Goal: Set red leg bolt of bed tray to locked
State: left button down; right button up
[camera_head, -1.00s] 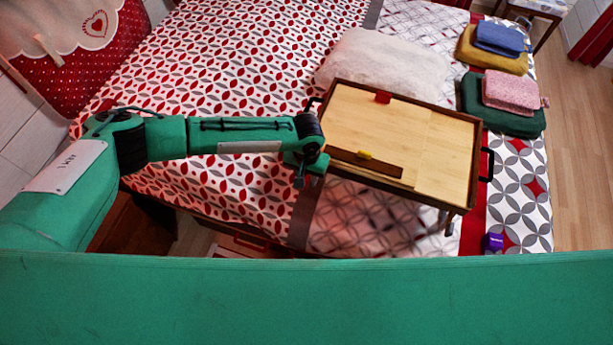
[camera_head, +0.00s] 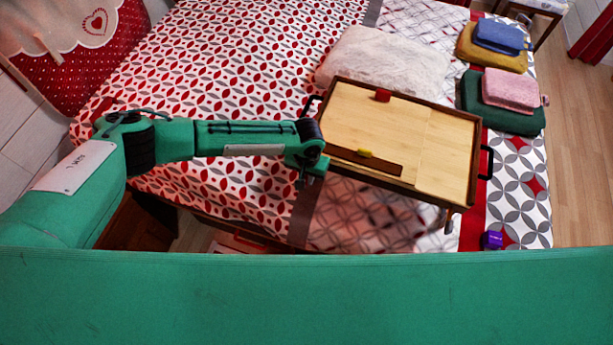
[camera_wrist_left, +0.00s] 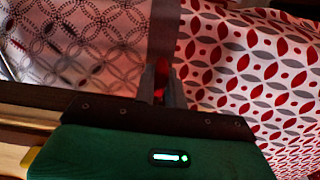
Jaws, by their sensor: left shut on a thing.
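The bed tray (camera_head: 448,135) stands on the bed, with a pale wooden top and a dark frame. My left gripper (camera_head: 306,180) is at the tray's near left corner, pointing down beside its edge. In the left wrist view its fingers (camera_wrist_left: 160,88) are shut on a small red piece, the red leg bolt (camera_wrist_left: 160,93). The fingers hide most of the bolt, so its position cannot be read. In the head view the bolt is hidden by my gripper. My right gripper is not in view.
On the tray top are a red tab (camera_head: 383,95) and a yellow piece (camera_head: 365,152) at a dark strip. A white pillow (camera_head: 385,62) lies behind the tray. Folded cloths (camera_head: 505,118) and a purple box (camera_head: 493,240) lie to the right. The patterned bed left of the tray is clear.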

pick_arm(q)
jog(key=w, duration=0.1)
jog(key=w+d+b, duration=0.1)
jog(key=w, duration=0.1)
jog(key=shift+w+d+f, duration=0.1)
jog(key=shift+w+d, duration=0.1)
jog(key=shift+r, duration=0.2)
jog(key=c, duration=1.4)
grip_release()
jog(key=shift+w, duration=0.1)
jog(key=shift+c, duration=0.2)
